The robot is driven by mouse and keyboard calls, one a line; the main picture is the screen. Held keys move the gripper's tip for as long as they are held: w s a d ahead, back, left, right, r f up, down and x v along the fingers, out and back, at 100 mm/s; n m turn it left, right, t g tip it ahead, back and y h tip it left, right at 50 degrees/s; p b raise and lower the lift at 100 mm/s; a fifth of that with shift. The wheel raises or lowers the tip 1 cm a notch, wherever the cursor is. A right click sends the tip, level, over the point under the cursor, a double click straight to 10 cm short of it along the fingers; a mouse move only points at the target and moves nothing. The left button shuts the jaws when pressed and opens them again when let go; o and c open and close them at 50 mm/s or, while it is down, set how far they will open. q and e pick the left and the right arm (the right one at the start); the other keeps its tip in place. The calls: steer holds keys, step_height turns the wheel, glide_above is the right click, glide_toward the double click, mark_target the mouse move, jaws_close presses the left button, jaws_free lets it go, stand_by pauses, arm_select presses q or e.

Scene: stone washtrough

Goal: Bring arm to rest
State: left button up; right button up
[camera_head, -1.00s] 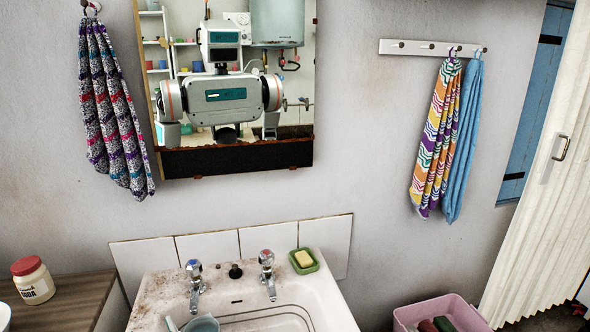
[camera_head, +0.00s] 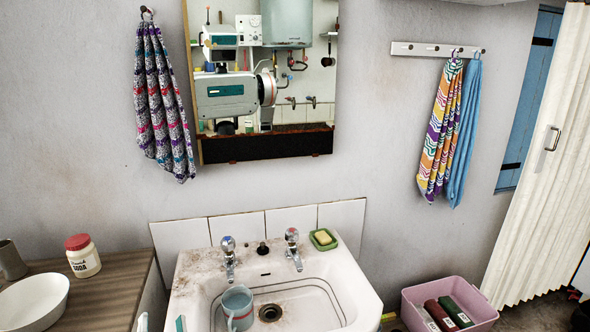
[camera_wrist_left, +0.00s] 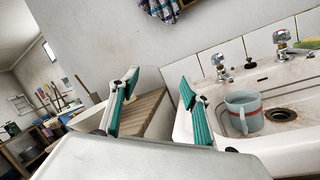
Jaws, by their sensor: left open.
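My left gripper (camera_head: 162,323) shows only at the bottom edge of the head view, by the left rim of the sink. In the left wrist view its two teal-padded fingers (camera_wrist_left: 158,90) are spread apart with nothing between them. A grey-blue mug with a reddish band (camera_head: 238,307) stands in the white sink (camera_head: 335,268), left of the drain, and shows in the left wrist view (camera_wrist_left: 243,112) to the right of the fingers, apart from them. My right gripper is not in view.
Left of the sink is a wooden counter (camera_head: 108,297) with a white bowl (camera_head: 35,302), a red-lidded jar (camera_head: 83,256) and a grey cup (camera_head: 11,260). Two taps and a green soap dish (camera_head: 323,239) are at the sink's back. A pink bin (camera_head: 480,311) stands right.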

arm_select(q)
steer(key=s+d+f+m+g+h, duration=0.15)
steer(key=d+f+m+h, duration=0.25)
steer(key=m, duration=0.5)
steer(key=s+d+f+m+h, duration=0.2)
steer(key=d+f+m+h, duration=0.15)
steer(key=m, duration=0.45)
steer(key=s+d+f+m+h, duration=0.25)
steer(key=d+m+h, duration=0.2)
steer(key=m, duration=0.45)
steer(key=s+a+f+m+g, duration=0.2)
steer(key=s+f+m+g, duration=0.1)
steer(key=f, duration=0.5)
steer(key=s+a+f+m+g+y, duration=0.1)
steer(key=s+a+f+m+g, duration=0.2)
steer(key=f+m, duration=0.5)
steer(key=s+g, duration=0.1)
steer(key=s, duration=0.1)
steer(key=shift+s+a+f+m, duration=0.2)
steer(key=shift+s+f+m, duration=0.1)
steer(key=shift+f, duration=0.05)
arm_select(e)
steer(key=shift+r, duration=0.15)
